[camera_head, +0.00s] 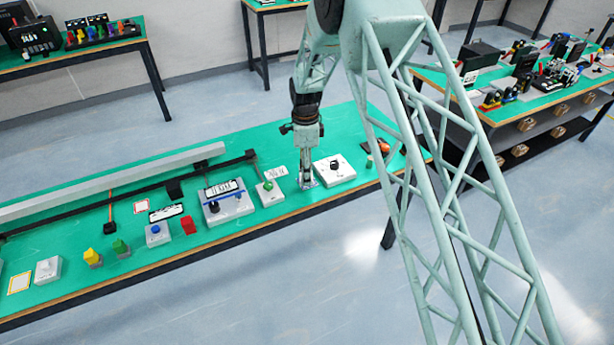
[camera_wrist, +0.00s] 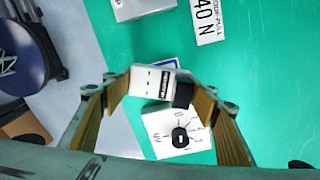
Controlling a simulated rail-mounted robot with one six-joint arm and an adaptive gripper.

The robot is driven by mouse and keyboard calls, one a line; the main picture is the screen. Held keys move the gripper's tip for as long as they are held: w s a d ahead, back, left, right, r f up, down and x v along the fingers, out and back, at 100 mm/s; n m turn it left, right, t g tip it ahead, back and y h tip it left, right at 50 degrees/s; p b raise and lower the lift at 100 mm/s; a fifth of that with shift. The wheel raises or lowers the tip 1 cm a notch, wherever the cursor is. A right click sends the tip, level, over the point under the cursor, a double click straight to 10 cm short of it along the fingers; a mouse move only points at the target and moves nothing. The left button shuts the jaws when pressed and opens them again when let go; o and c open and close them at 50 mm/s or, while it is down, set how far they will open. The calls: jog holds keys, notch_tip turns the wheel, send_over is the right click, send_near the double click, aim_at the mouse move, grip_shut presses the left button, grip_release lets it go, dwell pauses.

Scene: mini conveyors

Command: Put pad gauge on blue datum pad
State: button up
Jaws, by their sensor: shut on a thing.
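My gripper (camera_wrist: 160,88) points down, with its two fingers on either side of the pad gauge (camera_wrist: 150,82), a white block with a black label and a dark part at its right. It is shut on this gauge. The blue datum pad (camera_wrist: 158,63) shows as a blue-edged white piece just beyond and under the gauge in the wrist view; most of it is covered. Whether the gauge touches the pad I cannot tell. In the head view my gripper (camera_head: 306,182) is low over the green bench, left of a white knob box, and hides most of the gauge.
The white box with a black knob (camera_head: 334,170) stands close beside my gripper and shows in the wrist view (camera_wrist: 180,132). A white box with a green knob (camera_head: 269,193) and a white label plate (camera_head: 276,172) are to its left. The bench's front edge is near.

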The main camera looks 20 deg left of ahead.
jog(key=shift+w, duration=0.2)
jog(key=shift+w+d+f, duration=0.1)
jog(key=shift+w+f, duration=0.05)
jog(key=shift+w, duration=0.25)
jog(key=shift+f, duration=1.6)
jog(key=shift+f+b, duration=0.15)
jog(key=shift+b, duration=0.15)
jog(key=o, duration=1)
jog(key=shift+r+p, duration=0.5)
jog(key=shift+r, duration=5.65)
